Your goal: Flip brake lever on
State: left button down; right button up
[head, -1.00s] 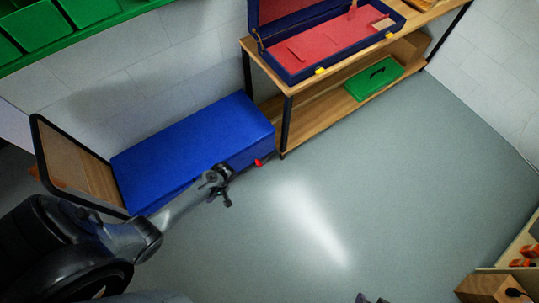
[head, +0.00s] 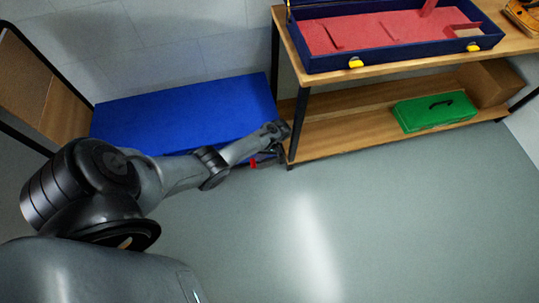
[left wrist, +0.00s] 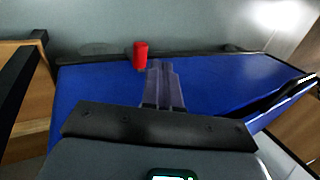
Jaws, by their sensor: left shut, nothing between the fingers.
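The brake lever shows as a small red handle (head: 253,163) low at the front right edge of a blue box-like unit (head: 185,112). In the left wrist view the red handle (left wrist: 140,54) is a short upright cylinder beyond the dark edge of the blue surface. My left gripper (head: 272,156) is down beside the handle, just to its right in the head view. In the left wrist view its fingers (left wrist: 160,66) are together and empty, close to the handle's right; I cannot tell whether they touch. The lever's base is hidden. My right gripper is out of view.
A wooden bench with black legs (head: 300,96) stands right beside the blue unit, close to my left gripper. It carries an open blue case (head: 400,55) with red lining; a green box (head: 435,110) sits on its lower shelf. The grey floor (head: 380,220) in front is clear.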

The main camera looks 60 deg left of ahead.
aim_at(253, 166)
pick_arm(q)
jog(key=shift+t, duration=0.5)
jog(key=w+b, duration=0.1)
jog(key=w+f+b, duration=0.1)
jog(key=w, duration=0.1)
jog(key=w+f+b, duration=0.1)
jog(key=w+b, duration=0.1)
jog(key=shift+a, duration=0.35)
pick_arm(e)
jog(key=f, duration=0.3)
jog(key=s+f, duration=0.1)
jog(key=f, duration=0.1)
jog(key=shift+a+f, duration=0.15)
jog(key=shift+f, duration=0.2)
pick_arm(q)
jog(key=shift+s, duration=0.15)
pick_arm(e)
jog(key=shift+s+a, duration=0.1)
pick_arm(q)
jog(key=b+x, duration=0.6)
jog(key=x, duration=0.4)
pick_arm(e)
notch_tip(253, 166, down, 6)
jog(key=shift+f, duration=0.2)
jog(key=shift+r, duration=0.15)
